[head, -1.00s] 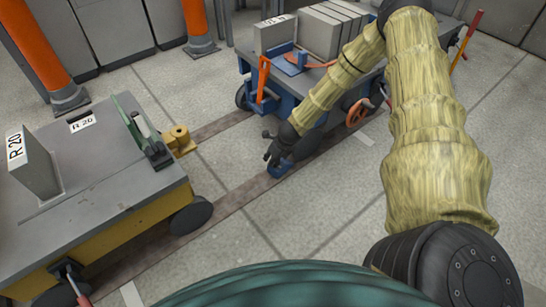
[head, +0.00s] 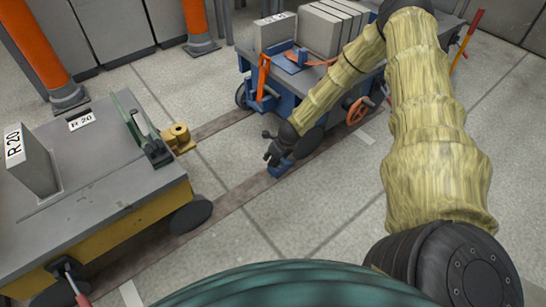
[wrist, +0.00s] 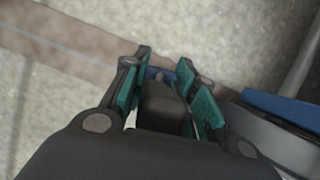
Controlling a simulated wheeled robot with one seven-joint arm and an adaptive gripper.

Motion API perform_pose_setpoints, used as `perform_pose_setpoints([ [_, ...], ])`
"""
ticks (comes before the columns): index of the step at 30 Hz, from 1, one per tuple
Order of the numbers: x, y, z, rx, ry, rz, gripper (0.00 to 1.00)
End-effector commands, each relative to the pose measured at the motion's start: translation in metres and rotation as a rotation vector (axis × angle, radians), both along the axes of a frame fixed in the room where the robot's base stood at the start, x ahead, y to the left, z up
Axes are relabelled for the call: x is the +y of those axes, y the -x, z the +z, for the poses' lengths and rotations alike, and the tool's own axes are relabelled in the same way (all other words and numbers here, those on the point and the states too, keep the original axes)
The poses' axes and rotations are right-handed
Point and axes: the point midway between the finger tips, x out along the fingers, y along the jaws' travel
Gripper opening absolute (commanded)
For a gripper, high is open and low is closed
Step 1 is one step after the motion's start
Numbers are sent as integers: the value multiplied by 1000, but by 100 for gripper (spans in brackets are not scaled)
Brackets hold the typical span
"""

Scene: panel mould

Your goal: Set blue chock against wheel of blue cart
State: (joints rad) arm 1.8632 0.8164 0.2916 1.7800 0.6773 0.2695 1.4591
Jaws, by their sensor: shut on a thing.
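The blue chock (head: 280,169) is at the end of my arm, at the dark floor strip beside the front of the blue cart (head: 284,106). My gripper (head: 274,157) is shut on it from above. In the wrist view the teal finger pads of my gripper (wrist: 167,95) stand either side of a dark block, with a bit of the blue chock (wrist: 163,74) showing beyond. The cart's near front wheel (head: 308,142) is dark and partly hidden behind my arm. I cannot tell whether the chock touches the wheel or rests fully on the floor.
A yellow cart (head: 130,217) with a grey top and an R 20 plate stands at the left. Its yellow coupling (head: 178,138) points toward the blue cart. Orange posts (head: 40,50) stand behind. Grey blocks (head: 325,30) load the blue cart.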

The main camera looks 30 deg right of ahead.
Motion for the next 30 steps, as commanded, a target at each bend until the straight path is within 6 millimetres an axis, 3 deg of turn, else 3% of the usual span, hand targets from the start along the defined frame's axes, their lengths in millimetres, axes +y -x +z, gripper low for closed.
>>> perform_pose_setpoints([
  [8,0,-1,-4,-1,0,0,0],
  [9,0,-1,-3,-1,0,0,33],
  [12,0,-1,-3,-1,0,0,52],
  [23,0,1,-3,0,0,0,53],
  [30,-1,5,12,-2,0,1,53],
])
